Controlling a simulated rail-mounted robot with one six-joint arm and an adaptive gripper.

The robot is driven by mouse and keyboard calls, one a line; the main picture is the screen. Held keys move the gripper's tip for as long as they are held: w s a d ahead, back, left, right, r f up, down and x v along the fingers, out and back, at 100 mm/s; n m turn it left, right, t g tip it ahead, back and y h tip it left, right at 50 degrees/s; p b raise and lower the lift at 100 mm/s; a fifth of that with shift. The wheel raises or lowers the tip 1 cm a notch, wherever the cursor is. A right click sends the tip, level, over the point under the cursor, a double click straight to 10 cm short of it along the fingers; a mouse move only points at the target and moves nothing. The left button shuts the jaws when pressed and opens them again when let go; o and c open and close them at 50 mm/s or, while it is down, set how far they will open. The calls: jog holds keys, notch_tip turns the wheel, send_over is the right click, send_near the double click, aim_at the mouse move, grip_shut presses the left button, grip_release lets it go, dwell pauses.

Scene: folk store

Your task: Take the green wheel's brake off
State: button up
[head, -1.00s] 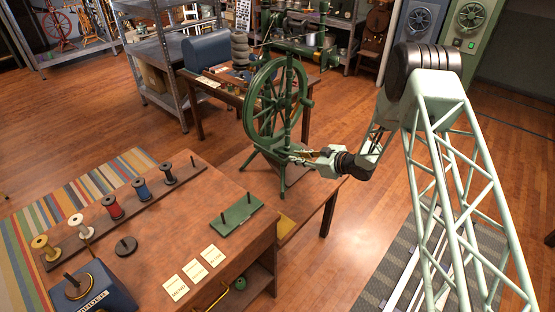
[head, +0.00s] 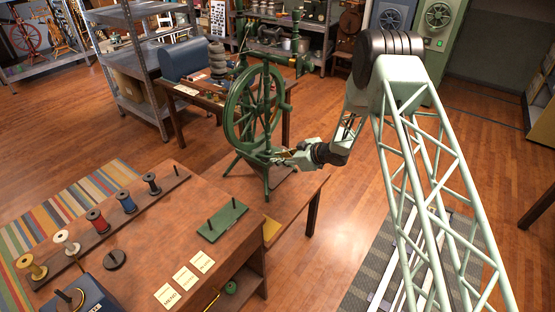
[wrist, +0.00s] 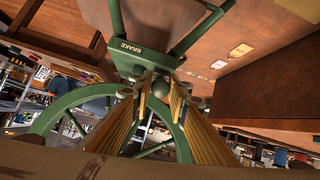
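The green spinning wheel (head: 233,122) stands on a wooden table in the head view. In the wrist view, part of its green rim (wrist: 50,118) shows, and a green plate lettered BRAKE (wrist: 127,46) lies just beyond my fingertips. My gripper (head: 276,158) is low at the wheel's right side. In the wrist view, its yellow-brown fingers (wrist: 162,82) reach to either side of the knob. I cannot tell whether they press on it. The brake's setting cannot be read.
A front table carries a rack of several spools (head: 97,220), a green peg stand (head: 222,222) and paper cards (head: 185,278). A back table holds a blue case (head: 184,60). Metal shelving (head: 137,65) stands at the back left.

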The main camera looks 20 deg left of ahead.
jog(key=o, duration=0.3)
jog(key=shift+o, duration=0.2)
jog(key=shift+d+r, duration=0.1)
jog(key=shift+d, duration=0.05)
jog(key=v, duration=1.1)
jog(key=shift+s+d+r, duration=0.2)
jog(key=shift+d, duration=0.05)
dwell(0.4)
